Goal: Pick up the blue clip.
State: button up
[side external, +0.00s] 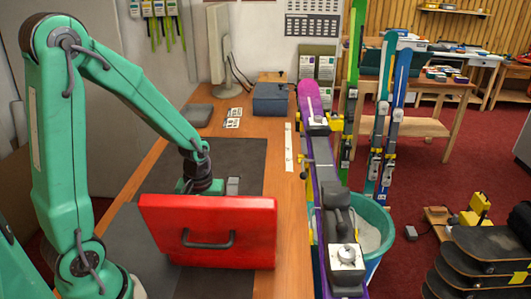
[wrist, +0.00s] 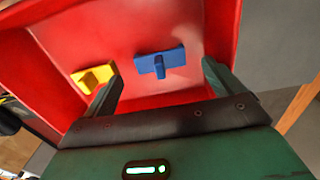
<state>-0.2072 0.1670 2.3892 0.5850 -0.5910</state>
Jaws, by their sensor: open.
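The blue clip (wrist: 160,62) lies inside a red case in the wrist view, with a wide bar and a short stem pointing toward me. My gripper (wrist: 160,85) is open, and its two fingers stand apart with nothing between them. The blue clip is ahead of the fingertips, between their lines and closer to the right finger. A yellow clip (wrist: 94,76) of similar shape lies to its left, near the left finger. In the side external view, the red case (side external: 208,215) hides both clips and my gripper's fingers.
The red case's walls rise around the clips (wrist: 50,75). The case stands on a dark mat (side external: 235,160) on the wooden bench (side external: 277,150). A purple ski (side external: 320,160) is clamped along the bench's right side. A blue-grey box (side external: 270,99) sits farther back.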

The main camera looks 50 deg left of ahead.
jog(key=shift+f, duration=1.5)
jog(key=c, duration=1)
